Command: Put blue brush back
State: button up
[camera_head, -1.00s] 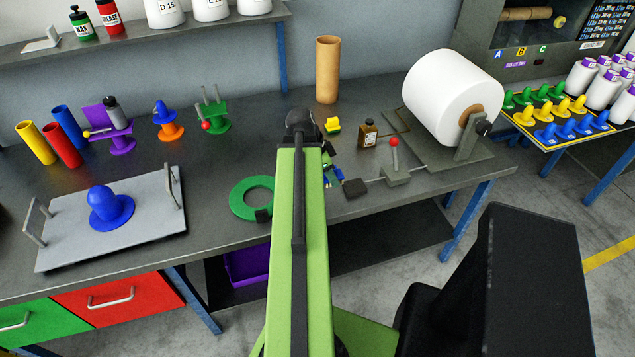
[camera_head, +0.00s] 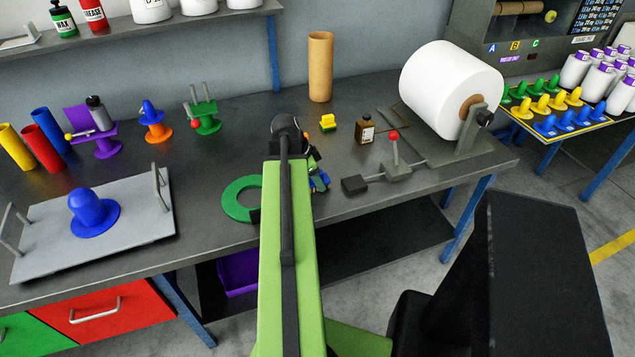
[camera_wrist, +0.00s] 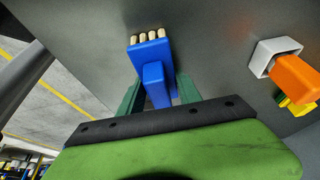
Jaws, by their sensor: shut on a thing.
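The blue brush (camera_wrist: 155,68) with pale bristle tufts is between the green fingers of my gripper (camera_wrist: 158,88) in the wrist view. My gripper is shut on it, with the bristles pointing away from my wrist. In the head view, a small blue part of the brush (camera_head: 319,181) shows beside my green arm, which hides most of my gripper. I cannot tell whether the brush touches the bench. An orange block-like thing (camera_wrist: 296,76) sits at a pale grey square holder (camera_wrist: 268,54) to the right in the wrist view, with a yellow thing (camera_wrist: 297,106) beside it.
The dark bench (camera_head: 215,155) carries a green ring (camera_head: 240,199), a brown bottle (camera_head: 365,130), a red-knobbed lever (camera_head: 394,152), a large white reel (camera_head: 445,85) and a cardboard tube (camera_head: 320,65).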

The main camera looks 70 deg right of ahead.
jog(key=shift+f, duration=0.15)
jog(key=o, duration=1.3)
jog(key=shift+w+r+p, duration=0.1)
jog(key=shift+r+p, duration=0.35)
jog(key=shift+r, duration=0.2)
jog(key=p+v, duration=1)
jog(key=v, duration=0.1)
jog(key=shift+a, duration=0.15)
